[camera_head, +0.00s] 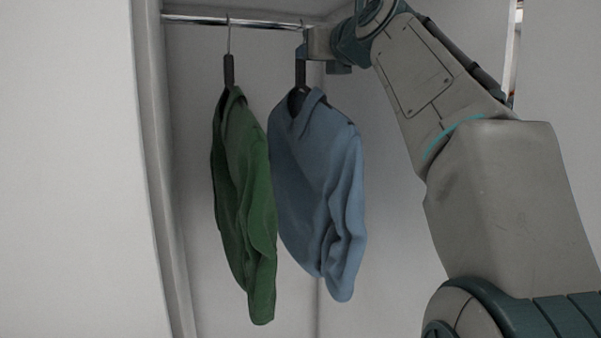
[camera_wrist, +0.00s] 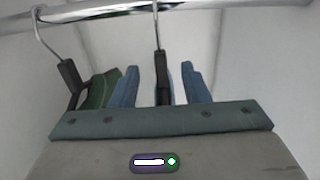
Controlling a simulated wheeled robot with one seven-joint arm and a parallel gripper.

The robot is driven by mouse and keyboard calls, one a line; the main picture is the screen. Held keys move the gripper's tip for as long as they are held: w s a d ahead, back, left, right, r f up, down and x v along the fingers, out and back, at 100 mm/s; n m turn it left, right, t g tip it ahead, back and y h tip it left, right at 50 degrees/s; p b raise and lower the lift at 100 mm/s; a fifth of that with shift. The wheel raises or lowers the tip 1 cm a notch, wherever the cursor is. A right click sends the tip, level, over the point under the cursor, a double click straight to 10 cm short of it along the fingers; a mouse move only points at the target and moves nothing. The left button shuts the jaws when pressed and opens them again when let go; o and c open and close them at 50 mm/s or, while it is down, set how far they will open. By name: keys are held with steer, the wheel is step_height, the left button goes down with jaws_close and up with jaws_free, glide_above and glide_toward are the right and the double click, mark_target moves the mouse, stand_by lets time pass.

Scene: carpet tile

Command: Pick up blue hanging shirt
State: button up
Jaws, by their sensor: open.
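The blue shirt (camera_head: 315,170) hangs from the rail on a hanger with a dark neck and a metal hook. My gripper (camera_head: 303,52) is at the top of that hanger, just below the rail, reaching in from the right. In the wrist view, the two blue fingers of my gripper (camera_wrist: 160,75) stand apart, one on each side of the dark hanger neck (camera_wrist: 162,72). Gaps show on both sides of the neck, so the fingers are not closed on it. Most of the shirt is hidden below the gripper body in the wrist view.
A green shirt (camera_head: 248,190) hangs close on the left, on its own hanger (camera_head: 228,72); it also shows in the wrist view (camera_wrist: 100,91). The metal rail (camera_head: 255,21) runs just above my gripper. A pale upright panel (camera_head: 160,170) bounds the left side.

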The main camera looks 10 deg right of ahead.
mark_target(306, 84)
steer(key=w+p, duration=0.1)
steer(key=w, duration=0.1)
steer(key=w+a+p, duration=0.1)
steer(key=w, duration=0.2)
steer(key=shift+w, duration=0.35)
steer(key=shift+s, duration=0.1)
jaws_close()
